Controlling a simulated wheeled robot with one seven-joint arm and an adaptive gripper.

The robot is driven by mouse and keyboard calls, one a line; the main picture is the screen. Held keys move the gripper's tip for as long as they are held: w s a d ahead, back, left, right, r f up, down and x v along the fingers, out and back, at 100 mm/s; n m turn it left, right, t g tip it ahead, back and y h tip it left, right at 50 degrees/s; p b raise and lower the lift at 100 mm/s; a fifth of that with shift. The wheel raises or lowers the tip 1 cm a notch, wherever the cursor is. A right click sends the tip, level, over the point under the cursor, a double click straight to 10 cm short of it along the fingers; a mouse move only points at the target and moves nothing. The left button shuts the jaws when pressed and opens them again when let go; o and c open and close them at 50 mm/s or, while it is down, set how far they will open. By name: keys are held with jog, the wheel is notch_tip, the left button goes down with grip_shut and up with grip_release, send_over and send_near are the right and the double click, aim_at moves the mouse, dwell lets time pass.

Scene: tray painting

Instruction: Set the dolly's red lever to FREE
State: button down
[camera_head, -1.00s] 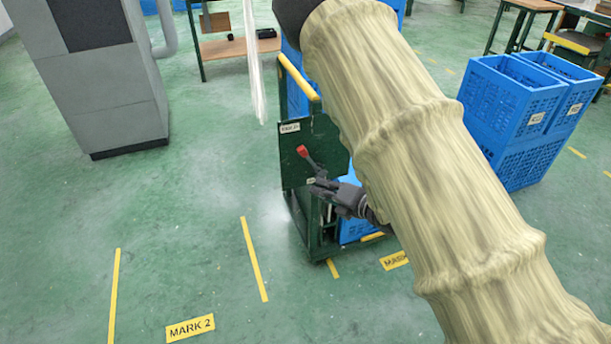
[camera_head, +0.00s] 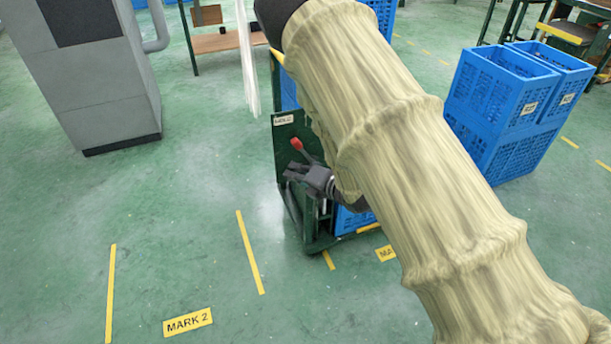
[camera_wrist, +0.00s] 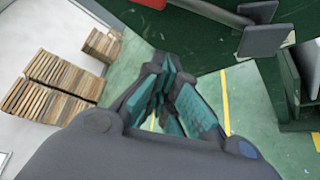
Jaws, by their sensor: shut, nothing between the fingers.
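The dolly (camera_head: 285,134) has a dark green end panel facing me, with a small white label (camera_head: 284,120) at its top left, too small to read surely. The red lever (camera_head: 297,144) is on this panel, its red knob pointing up and left. My gripper (camera_head: 290,174) is shut and empty, just below the lever knob and in front of the panel. Touching or apart is unclear. My arm hides much of the dolly.
Blue crates (camera_head: 500,100) stand stacked at the right. A grey cabinet (camera_head: 105,110) stands at the left. Floor marked MARK 2 (camera_head: 188,322) is clear at front left. The wrist view shows wooden slats (camera_wrist: 45,85) on a light floor.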

aim_at(304, 152)
jog(key=shift+w+d+r, duration=0.25)
jog(key=shift+w, duration=0.3)
jog(key=shift+w+d+r, duration=0.2)
jog(key=shift+w+d, duration=0.1)
jog(key=shift+w, duration=0.2)
jog(key=shift+w+d+r, duration=0.25)
jog(key=shift+w, duration=0.3)
jog(key=shift+d, duration=0.15)
